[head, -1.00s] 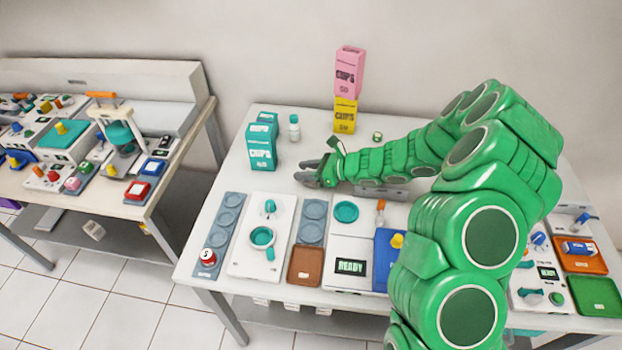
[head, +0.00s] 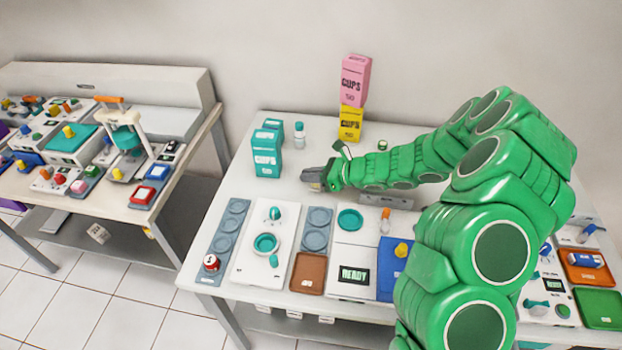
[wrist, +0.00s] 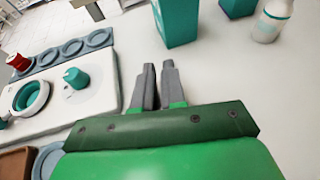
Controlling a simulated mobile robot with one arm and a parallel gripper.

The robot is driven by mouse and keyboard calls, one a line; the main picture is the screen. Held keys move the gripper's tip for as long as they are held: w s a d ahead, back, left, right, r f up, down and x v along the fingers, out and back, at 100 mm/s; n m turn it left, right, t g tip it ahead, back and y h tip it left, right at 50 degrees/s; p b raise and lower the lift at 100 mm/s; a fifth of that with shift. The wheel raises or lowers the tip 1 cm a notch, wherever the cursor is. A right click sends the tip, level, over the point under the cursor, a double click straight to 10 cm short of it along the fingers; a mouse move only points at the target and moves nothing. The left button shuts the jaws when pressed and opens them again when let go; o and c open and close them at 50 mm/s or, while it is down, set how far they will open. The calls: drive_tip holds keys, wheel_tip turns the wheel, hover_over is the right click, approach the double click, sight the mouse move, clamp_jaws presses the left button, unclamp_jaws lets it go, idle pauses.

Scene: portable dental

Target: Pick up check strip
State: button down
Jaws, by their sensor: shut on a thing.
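My gripper (head: 309,181) is low over the bare white tabletop, behind the row of small devices and to the right of the teal boxes. It also shows in the wrist view (wrist: 158,70), with its two grey fingers close together. It is shut on a thin thing, taken as the check strip, which the fingers hide almost wholly. I cannot make out its shape or whether it touches the table.
Teal boxes (head: 267,152) and a white bottle (head: 299,136) stand behind my gripper. A pink box (head: 354,80) sits on a yellow box (head: 350,124). A white device with a teal ring (head: 266,243) and a brown tray (head: 308,273) lie in front. Tabletop around the gripper is clear.

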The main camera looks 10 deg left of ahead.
drive_tip(key=s+d+r, duration=0.5)
drive_tip(key=s+r, duration=0.6)
drive_tip(key=s, duration=0.2)
drive_tip(key=shift+d+r, duration=0.2)
drive_tip(key=shift+r, duration=0.15)
